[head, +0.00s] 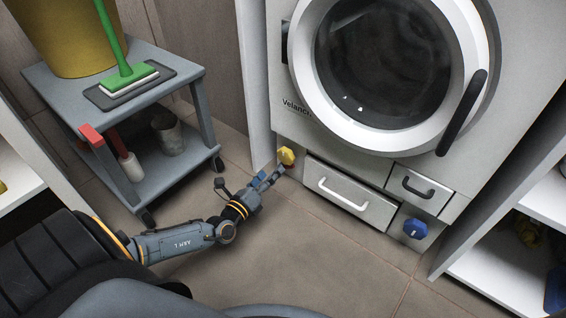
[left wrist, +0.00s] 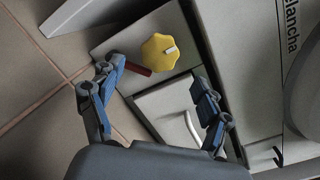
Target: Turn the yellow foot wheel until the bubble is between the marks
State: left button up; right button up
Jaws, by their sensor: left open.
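The yellow foot wheel (head: 286,156) is a lobed knob at the lower left of the washing machine (head: 285,118). A blue wheel (head: 415,228) sits at the machine's lower right. I cannot make out a bubble or its marks. My right gripper is not in view.
A grey cart (head: 186,84) with a yellow bucket (head: 68,40) and a green brush (head: 125,76) stands at the left. A white panel (head: 256,80) rises just left of the machine. A drawer (head: 350,192) lies right of the yellow wheel. The tiled floor (head: 310,255) in front is clear.

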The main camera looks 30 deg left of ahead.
aim_at(283, 158)
pick_arm(q)
jog(key=w+b, duration=0.2)
jog(key=w, duration=0.4)
jog(key=shift+w+f, duration=0.1)
jog(key=shift+f, duration=0.05)
jog(key=shift+w+a, duration=0.1)
jog(key=shift+w, duration=0.5)
jog(key=c, duration=1.1)
